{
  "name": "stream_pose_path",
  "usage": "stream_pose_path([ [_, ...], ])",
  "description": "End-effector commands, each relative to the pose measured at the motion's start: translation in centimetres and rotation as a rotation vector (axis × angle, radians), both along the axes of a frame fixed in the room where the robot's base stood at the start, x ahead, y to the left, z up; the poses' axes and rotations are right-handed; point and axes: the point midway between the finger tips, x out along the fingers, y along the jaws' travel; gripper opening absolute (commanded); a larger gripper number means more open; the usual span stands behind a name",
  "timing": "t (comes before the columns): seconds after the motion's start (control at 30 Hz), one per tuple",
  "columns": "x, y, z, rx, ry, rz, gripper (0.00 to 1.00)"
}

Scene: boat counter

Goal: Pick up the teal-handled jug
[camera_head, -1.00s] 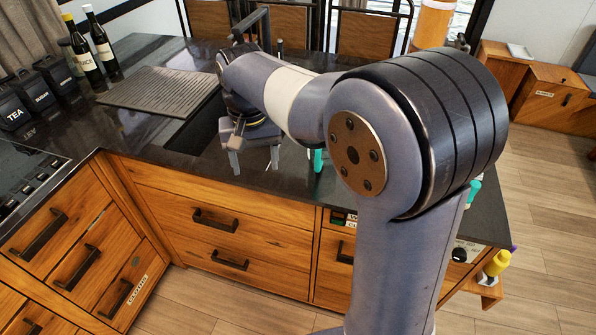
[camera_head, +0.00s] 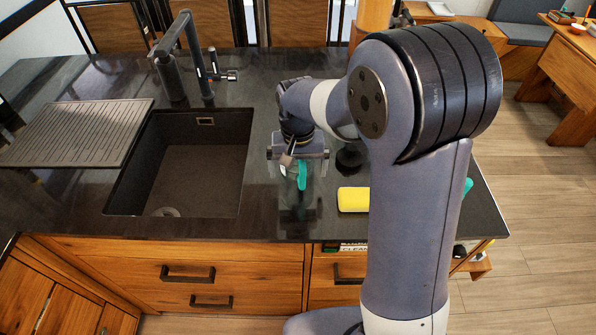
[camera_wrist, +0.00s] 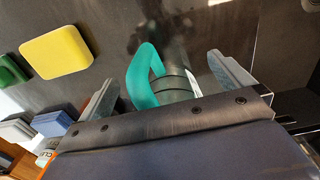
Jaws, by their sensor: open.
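The jug has a teal handle (camera_head: 302,176) and a clear, see-through body that is hard to make out against the dark counter. It stands right of the sink in the head view. My gripper (camera_head: 298,168) is above and around it, partly hiding it. In the wrist view the teal handle (camera_wrist: 142,82) and the dim jug body lie between the two spread fingers of my gripper (camera_wrist: 165,86). The fingers are open, with visible space on both sides. I cannot tell how far down they reach along the jug.
A yellow sponge (camera_head: 353,200) lies just right of the jug. A round black item (camera_head: 349,157) stands behind it. The sink (camera_head: 195,175), tap (camera_head: 190,60) and ribbed drying mat (camera_head: 80,132) are to the left. The counter's front edge is close to the jug.

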Motion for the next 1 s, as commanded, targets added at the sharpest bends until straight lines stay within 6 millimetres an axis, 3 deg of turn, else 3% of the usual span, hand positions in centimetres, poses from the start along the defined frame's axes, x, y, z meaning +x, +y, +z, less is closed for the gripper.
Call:
stream_pose_path([
  [0.13,0.01,0.00,0.00,0.000,0.000,0.000,0.98],
  [1.0,0.01,0.00,0.04,0.000,0.000,0.000,0.27],
])
